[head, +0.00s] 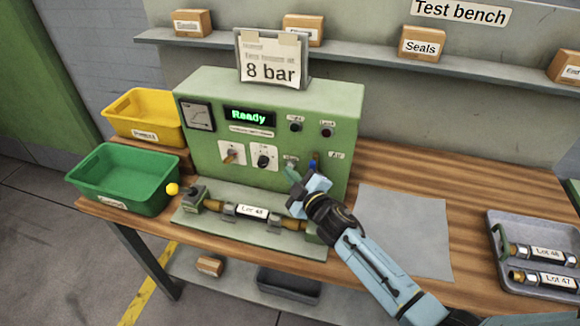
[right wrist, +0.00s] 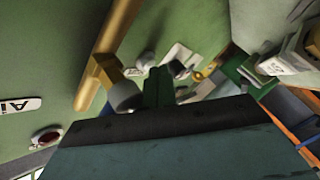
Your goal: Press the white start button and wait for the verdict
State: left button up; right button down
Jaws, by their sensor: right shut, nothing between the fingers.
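The green test machine (head: 220,87) stands on the bench, and its display (head: 249,117) reads "Ready". A part labelled "Lot 48" or similar (head: 252,211) lies across the fixture at its front. My right gripper (head: 293,172) is shut and empty, its tips close to the lower right of the panel, beside the "Air" label (head: 335,155). The white start button cannot be made out surely; the gripper covers that area. In the right wrist view the dark shut fingers (right wrist: 158,88) point at the green panel, next to a brass pipe (right wrist: 105,50). Contact cannot be told. My left gripper is not in view.
A yellow bin (head: 143,113) and a green bin (head: 120,180) stand at the left. A grey tray (head: 497,270) with labelled parts is at the right. A grey sheet (head: 405,225) lies on the bench. An "8 bar" sign (head: 270,72) stands on the machine.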

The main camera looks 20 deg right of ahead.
jog(key=shift+w+d+r, duration=0.25)
jog(key=shift+d+r, duration=0.05)
jog(key=shift+d, duration=0.1)
dwell(0.8)
jog(key=shift+s+a, duration=0.15)
jog(key=shift+a, duration=0.05)
jog(key=shift+s+a+f, duration=0.2)
jog(key=shift+s+a, duration=0.1)
jog(key=shift+s+a+f+p, duration=0.1)
jog(key=shift+s+a+p, duration=0.05)
jog(key=shift+s+a, duration=0.45)
jog(key=shift+s+a+r+p, duration=0.15)
jog(key=shift+s+a, duration=0.2)
jog(key=shift+s, duration=0.45)
jog(key=shift+s+a+f+p, duration=0.15)
jog(key=shift+s+a, duration=0.35)
jog(key=shift+s, duration=0.2)
jog(key=shift+d, duration=0.1)
